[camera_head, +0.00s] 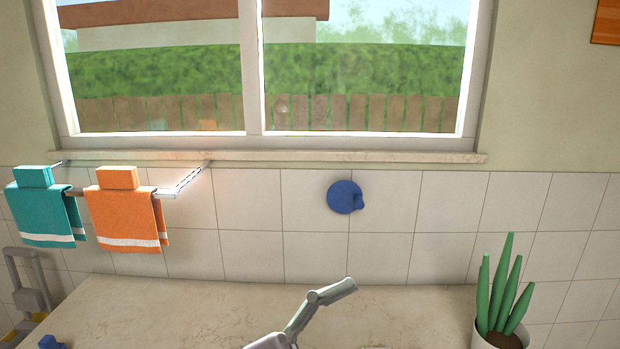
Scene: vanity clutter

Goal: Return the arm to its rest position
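Neither of my grippers shows clearly in the head view, so I cannot see whether they are open or shut or hold anything. No arm of mine can be made out for sure. A grey jointed piece (318,303), like a faucet, rises from the bottom edge in front of the pale stone counter (200,308). Its lower part is cut off by the frame.
A potted plant (503,290) stands at the counter's right. Teal (45,215) and orange (130,217) towels hang from a wall rack at left. A round blue fixture (344,197) is on the tiles. A small blue object (50,342) is at bottom left. The counter's visible middle is mostly clear.

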